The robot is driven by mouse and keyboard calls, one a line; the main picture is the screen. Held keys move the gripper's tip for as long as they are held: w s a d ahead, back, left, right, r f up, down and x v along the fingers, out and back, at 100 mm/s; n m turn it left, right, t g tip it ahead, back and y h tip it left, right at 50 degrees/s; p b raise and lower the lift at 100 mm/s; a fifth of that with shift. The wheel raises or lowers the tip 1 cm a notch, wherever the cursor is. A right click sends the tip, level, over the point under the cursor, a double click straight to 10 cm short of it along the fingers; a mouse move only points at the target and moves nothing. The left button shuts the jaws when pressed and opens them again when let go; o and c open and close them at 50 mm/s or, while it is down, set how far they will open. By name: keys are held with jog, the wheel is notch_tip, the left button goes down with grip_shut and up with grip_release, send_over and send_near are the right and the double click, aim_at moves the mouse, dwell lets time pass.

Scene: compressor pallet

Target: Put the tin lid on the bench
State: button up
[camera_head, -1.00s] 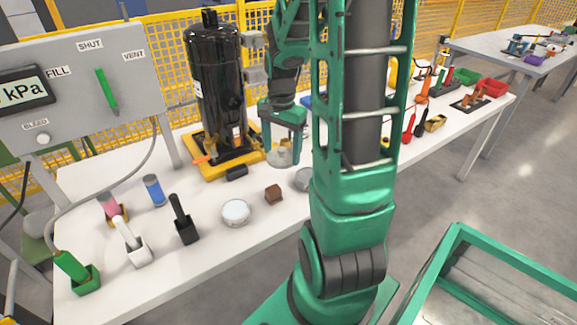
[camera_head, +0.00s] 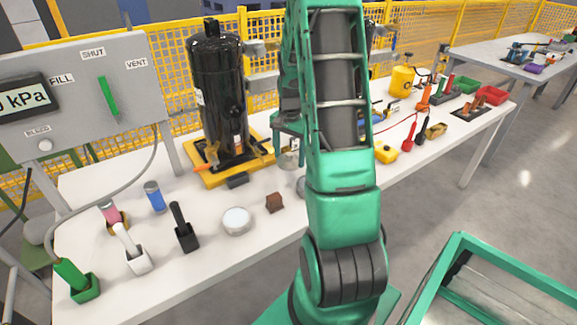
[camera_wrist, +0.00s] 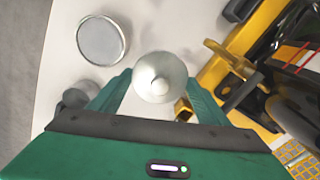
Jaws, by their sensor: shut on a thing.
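My gripper (camera_wrist: 158,95) is shut on a pale round lid with a small knob, the tin lid (camera_wrist: 158,72), which sits between its fingertips in the wrist view. In the head view my gripper (camera_head: 288,150) is over the bench (camera_head: 330,205), just right of the black compressor's yellow stand, and partly hidden by my arm. The lid shows there as a small pale shape (camera_head: 288,161) under the fingers. It is close to the bench top; I cannot tell whether it touches it.
The wrist view shows a round silver-rimmed disc (camera_wrist: 101,40) beside the held lid. The black compressor (camera_head: 217,95) stands close behind on the left.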

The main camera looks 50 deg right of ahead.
aim_at(292, 163)
jog(key=shift+d+f, duration=0.4)
jog(key=shift+d, duration=0.3)
jog(key=shift+f, duration=2)
jog(key=shift+f, duration=0.15)
jog(key=o, duration=1)
jog(key=shift+o, duration=0.2)
